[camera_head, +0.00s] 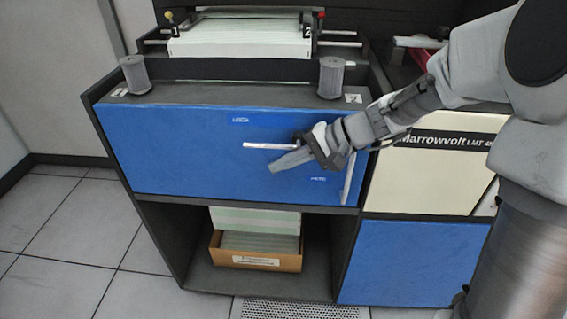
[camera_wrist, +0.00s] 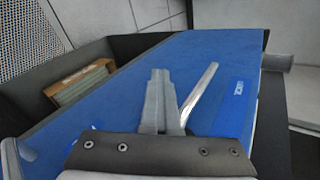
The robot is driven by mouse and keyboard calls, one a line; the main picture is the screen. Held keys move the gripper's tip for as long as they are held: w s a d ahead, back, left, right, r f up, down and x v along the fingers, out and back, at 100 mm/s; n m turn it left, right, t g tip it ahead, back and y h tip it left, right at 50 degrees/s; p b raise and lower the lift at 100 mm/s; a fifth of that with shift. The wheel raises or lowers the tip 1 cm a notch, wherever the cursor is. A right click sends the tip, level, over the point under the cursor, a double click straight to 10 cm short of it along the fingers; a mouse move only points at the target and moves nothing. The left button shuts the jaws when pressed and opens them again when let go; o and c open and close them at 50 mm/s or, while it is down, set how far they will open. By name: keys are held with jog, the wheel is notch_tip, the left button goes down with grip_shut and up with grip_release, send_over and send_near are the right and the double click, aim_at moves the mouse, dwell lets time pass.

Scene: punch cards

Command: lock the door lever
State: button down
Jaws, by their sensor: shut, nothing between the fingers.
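The door lever (camera_head: 268,146) is a thin silver bar on the blue door panel (camera_head: 180,150). It lies about level in the head view, its free end pointing left; its pivot end is hidden behind my gripper. My gripper (camera_head: 274,166) is shut and empty, its fingertips just below the lever. In the wrist view the closed fingers (camera_wrist: 158,85) are beside the lever (camera_wrist: 200,92), with a narrow gap at the tips; contact nearer the base cannot be told. A small label (camera_head: 240,120) is above the lever, and another (camera_head: 318,179) is below and right.
A silver upright handle (camera_head: 348,180) is at the panel's right edge. Two grey cylinders (camera_head: 135,75) (camera_head: 331,77) stand on the cabinet top. A cardboard box of cards (camera_head: 255,260) sits in the open shelf below. Open floor is at left.

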jog(key=shift+w+a+r, duration=0.1)
jog(key=shift+a+r, duration=0.2)
jog(key=shift+r, duration=0.25)
jog(key=shift+w+a+r, duration=0.1)
jog(key=shift+a+r, duration=0.2)
jog(key=shift+r, duration=0.25)
jog(key=shift+d+r, duration=0.2)
jog(key=d+f+p+v, duration=0.1)
jog(key=p+v, duration=0.3)
jog(key=v, duration=1.2)
jog(key=shift+s+d+f, duration=0.2)
jog(key=shift+d+f, duration=0.05)
jog(key=shift+d, duration=0.2)
